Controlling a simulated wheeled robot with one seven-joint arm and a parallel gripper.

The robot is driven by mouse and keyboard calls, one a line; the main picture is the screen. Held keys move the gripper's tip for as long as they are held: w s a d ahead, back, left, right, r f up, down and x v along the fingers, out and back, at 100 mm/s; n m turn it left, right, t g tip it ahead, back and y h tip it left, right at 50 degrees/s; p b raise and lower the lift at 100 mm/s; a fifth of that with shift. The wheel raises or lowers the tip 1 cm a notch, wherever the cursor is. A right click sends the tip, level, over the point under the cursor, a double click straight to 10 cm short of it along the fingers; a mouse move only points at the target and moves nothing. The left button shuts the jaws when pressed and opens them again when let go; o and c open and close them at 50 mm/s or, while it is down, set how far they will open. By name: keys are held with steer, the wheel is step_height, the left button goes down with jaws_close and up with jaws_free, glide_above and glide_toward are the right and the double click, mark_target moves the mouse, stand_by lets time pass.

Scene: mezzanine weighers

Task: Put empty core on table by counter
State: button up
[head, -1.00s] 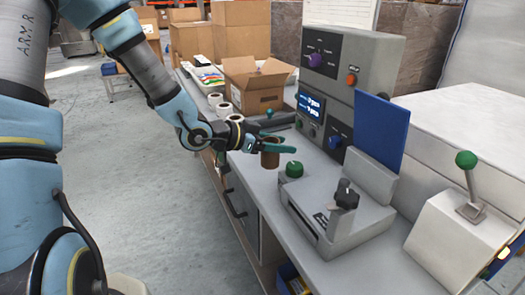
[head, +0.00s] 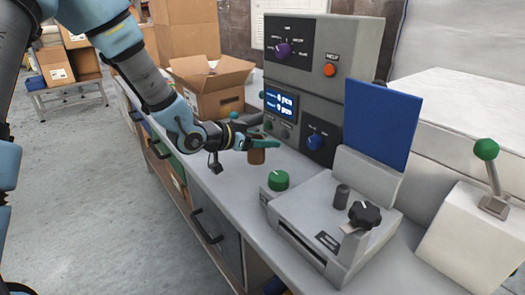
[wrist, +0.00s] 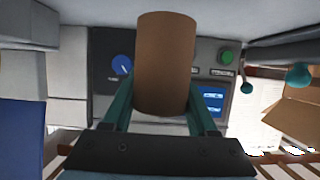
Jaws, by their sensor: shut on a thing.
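My gripper (head: 262,143) is shut on a brown cardboard core (head: 256,155), the empty core. The core is roughly upright in the head view, over the grey worktop (head: 212,178) in front of the control console. I cannot tell if its lower end clears the worktop. In the wrist view the core (wrist: 165,65) fills the middle between the two teal fingers and hides part of the console.
The grey console (head: 308,95) with knobs and a display stands behind my gripper. A weigher-like unit with a green knob (head: 278,180) and blue panel (head: 377,125) is to the right. An open carton (head: 212,88) stands behind my arm. Floor at left is clear.

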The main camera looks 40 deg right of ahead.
steer(key=shift+f, duration=1.8)
steer(key=shift+f, duration=0.1)
steer(key=o, duration=1.3)
steer(key=shift+r+p, duration=0.2)
steer(key=shift+p, duration=0.1)
steer(key=shift+a, duration=0.4)
steer(key=b+v, duration=0.1)
steer(key=v, duration=1)
steer(key=shift+b, duration=0.4)
steer(key=shift+a, duration=0.15)
